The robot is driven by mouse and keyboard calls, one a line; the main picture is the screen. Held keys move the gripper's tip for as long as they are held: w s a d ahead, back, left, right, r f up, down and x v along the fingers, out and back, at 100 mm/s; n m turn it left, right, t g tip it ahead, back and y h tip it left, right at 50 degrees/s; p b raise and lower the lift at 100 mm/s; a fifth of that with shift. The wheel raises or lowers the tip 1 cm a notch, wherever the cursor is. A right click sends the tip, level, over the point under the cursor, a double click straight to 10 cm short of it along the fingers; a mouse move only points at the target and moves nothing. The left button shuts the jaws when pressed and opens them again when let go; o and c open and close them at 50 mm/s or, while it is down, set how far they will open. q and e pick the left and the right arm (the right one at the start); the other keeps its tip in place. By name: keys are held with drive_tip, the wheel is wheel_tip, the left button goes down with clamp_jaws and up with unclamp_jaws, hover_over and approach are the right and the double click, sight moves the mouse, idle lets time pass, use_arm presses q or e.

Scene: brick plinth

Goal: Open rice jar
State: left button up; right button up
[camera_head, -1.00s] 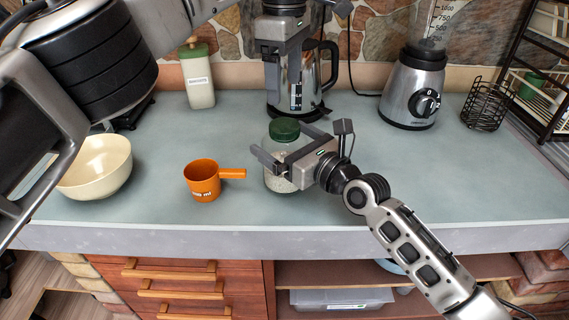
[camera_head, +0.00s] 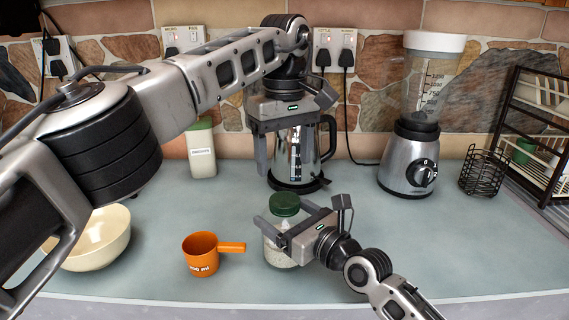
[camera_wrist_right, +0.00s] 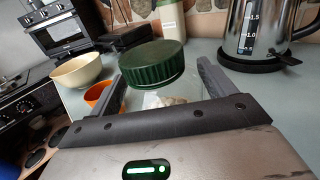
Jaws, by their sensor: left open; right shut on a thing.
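The rice jar (camera_head: 277,252) is a clear glass jar with pale contents. It stands upright on the grey-blue counter with its green lid (camera_head: 285,204) on top; the lid also shows large in the right wrist view (camera_wrist_right: 152,63). My right gripper (camera_head: 272,224) is shut on the jar's upper body, just below the lid. My left gripper (camera_head: 290,165) is open and empty, pointing down above and slightly behind the jar, in front of the kettle. It is not touching the lid.
An orange measuring cup (camera_head: 201,258) stands left of the jar, with a cream bowl (camera_head: 103,240) farther left. A steel kettle (camera_head: 310,150) stands behind, with a blender (camera_head: 408,160) and black wire basket (camera_head: 484,174) to the right. The counter's right front is clear.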

sight(285, 199)
use_arm(q)
drive_tip(key=m, duration=0.5)
drive_tip(key=shift+f+m, duration=0.15)
drive_tip(key=shift+m, duration=0.45)
wheel_tip(285, 199, down, 8)
drive_tip(key=shift+r, duration=0.15)
